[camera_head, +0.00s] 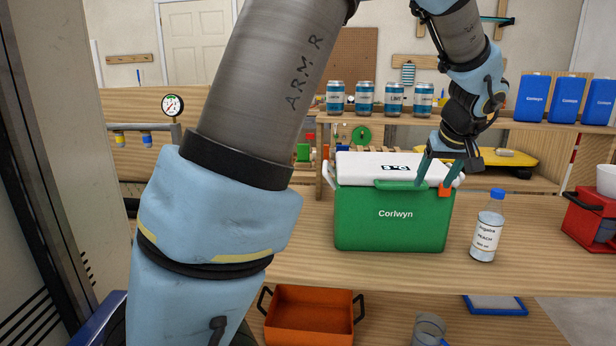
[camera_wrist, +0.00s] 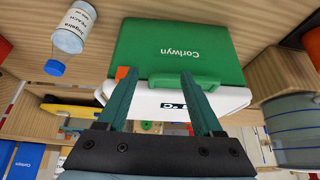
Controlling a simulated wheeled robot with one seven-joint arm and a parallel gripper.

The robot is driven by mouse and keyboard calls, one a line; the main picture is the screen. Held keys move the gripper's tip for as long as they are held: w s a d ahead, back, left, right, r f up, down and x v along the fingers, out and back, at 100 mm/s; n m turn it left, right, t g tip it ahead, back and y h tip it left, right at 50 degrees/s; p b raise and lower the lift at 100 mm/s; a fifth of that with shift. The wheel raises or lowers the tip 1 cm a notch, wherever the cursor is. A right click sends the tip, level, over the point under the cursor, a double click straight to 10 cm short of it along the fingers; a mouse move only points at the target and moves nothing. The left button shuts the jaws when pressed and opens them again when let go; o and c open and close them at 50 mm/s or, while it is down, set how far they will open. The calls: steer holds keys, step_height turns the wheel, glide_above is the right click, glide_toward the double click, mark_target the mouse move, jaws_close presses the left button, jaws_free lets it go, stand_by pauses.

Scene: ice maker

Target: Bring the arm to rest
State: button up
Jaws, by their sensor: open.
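My gripper (camera_head: 437,173) is open at the right front of the green cooler (camera_head: 394,222), near its lid and orange latch. In the wrist view, the two teal fingers of my gripper (camera_wrist: 158,95) stand apart, with nothing seen between them but the cooler (camera_wrist: 182,50) beyond. Whether a finger touches the cooler I cannot tell. The cooler's white lid (camera_head: 370,166) appears shut, with a green handle at its front. My arm bends from the left foreground over the top of the head view to the gripper.
A clear bottle (camera_head: 487,230) with a blue cap stands right of the cooler on the wooden bench (camera_head: 420,268). A red box (camera_head: 588,215) is at the far right. Several blue cans (camera_head: 365,97) and blue packs (camera_head: 567,97) line the shelf behind. An orange tray (camera_head: 308,316) sits below.

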steer(key=a+f+g, duration=0.2)
steer(key=a+f, duration=0.1)
steer(key=a, duration=1)
steer(key=s+a+f, duration=0.2)
steer(key=s+a, duration=0.2)
steer(key=a, duration=0.3)
steer(key=s+a+f+g+p, duration=0.1)
steer(key=s+a+f, duration=0.1)
steer(key=a, duration=0.5)
steer(key=s+a+f+g, duration=0.1)
steer(key=s+a+f, duration=0.1)
steer(key=s+a, duration=0.3)
steer(key=a, duration=0.2)
steer(key=shift+s+a+p, duration=0.3)
steer(key=shift+s+a, duration=0.05)
steer(key=shift+f, duration=0.1)
